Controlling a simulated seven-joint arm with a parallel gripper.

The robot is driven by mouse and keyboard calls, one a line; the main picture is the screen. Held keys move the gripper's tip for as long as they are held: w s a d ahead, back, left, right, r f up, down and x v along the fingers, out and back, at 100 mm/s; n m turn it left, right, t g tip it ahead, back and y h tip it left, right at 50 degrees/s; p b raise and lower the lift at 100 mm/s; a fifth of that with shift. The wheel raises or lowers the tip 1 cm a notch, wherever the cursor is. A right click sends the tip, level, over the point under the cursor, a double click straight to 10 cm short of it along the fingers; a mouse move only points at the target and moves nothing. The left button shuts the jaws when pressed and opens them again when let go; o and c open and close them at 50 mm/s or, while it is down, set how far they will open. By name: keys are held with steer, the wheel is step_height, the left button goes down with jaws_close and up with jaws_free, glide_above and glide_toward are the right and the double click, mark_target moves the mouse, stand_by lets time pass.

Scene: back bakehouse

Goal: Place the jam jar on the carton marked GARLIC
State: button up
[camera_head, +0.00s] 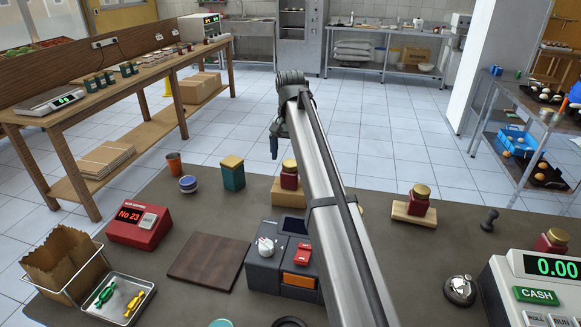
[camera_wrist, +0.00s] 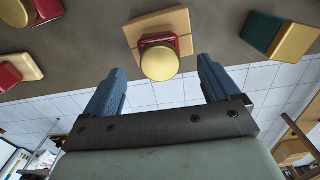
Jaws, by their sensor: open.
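A dark red jam jar with a gold lid (camera_head: 290,176) stands on a small tan carton (camera_head: 285,197) at the far edge of the counter. In the wrist view the jar's gold lid (camera_wrist: 160,63) shows between my fingers, with the tan carton (camera_wrist: 142,27) under it. No GARLIC lettering is readable. My gripper (camera_head: 274,153) is open and empty, its blue fingers apart near the jar. A similar jar (camera_head: 419,203) stands on a tan block (camera_head: 402,213) to the right, and another jar (camera_head: 551,240) is by the cash register. My arm hides part of the counter.
A green tin with a gold lid (camera_head: 232,174) and a blue-and-white round tin (camera_head: 188,184) stand left of the jar. A red ticket display (camera_head: 139,226), brown board (camera_head: 208,261), grey card machine (camera_head: 270,271) and bell (camera_head: 460,290) occupy the counter. Bare counter lies around the right block.

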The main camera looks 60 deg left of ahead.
steer(key=shift+r, duration=1.75)
